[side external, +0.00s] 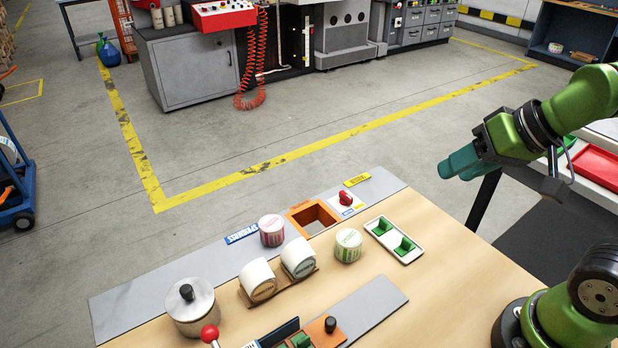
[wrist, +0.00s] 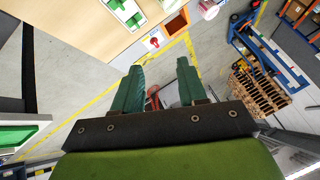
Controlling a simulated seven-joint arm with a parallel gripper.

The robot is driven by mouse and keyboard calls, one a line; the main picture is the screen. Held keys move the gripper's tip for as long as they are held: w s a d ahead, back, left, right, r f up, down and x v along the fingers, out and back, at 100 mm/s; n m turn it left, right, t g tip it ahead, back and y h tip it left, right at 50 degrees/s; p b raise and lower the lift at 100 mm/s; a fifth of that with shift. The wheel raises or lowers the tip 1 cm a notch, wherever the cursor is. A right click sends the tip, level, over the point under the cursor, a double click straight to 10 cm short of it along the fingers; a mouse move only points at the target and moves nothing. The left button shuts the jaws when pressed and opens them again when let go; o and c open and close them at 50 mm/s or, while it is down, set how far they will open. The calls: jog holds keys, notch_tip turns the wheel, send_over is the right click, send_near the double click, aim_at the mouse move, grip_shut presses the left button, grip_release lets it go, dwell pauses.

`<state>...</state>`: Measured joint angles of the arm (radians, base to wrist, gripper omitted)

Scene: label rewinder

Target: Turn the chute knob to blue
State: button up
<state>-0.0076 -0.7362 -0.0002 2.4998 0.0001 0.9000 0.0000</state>
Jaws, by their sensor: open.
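The chute knob (side external: 345,198) is a small red knob on a white plate with small blue and yellow marks, at the back edge of the table; its pointing direction is too small to tell. It shows in the wrist view (wrist: 154,42) beyond the fingertips. The orange-framed chute opening (side external: 292,212) is just left of it, with a blue sign (side external: 242,233) farther left and a yellow sign (side external: 357,179) behind the knob. My gripper (side external: 452,168) is open and empty, in the air to the right of the knob and well apart from it. It shows in the wrist view (wrist: 160,67).
A pink-labelled roll (side external: 271,230) and a green-labelled roll (side external: 348,245) stand near the chute. A white plate with two green switches (side external: 404,246) lies right of them. Two white rolls (side external: 298,257) sit on a wooden holder. Air above the knob is clear.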

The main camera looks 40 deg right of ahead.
jog(key=w+f+n+g, duration=0.1)
jog(key=w+f+g, duration=0.25)
jog(key=w, duration=1.05)
jog(key=n+g+h, duration=0.2)
jog(key=n+g, duration=0.1)
jog(key=g, duration=0.1)
send_over(346, 194)
jog(key=shift+f, duration=1.7)
notch_tip(346, 194, down, 16)
jog(key=shift+f, duration=0.25)
jog(key=shift+c, duration=0.4)
grip_shut()
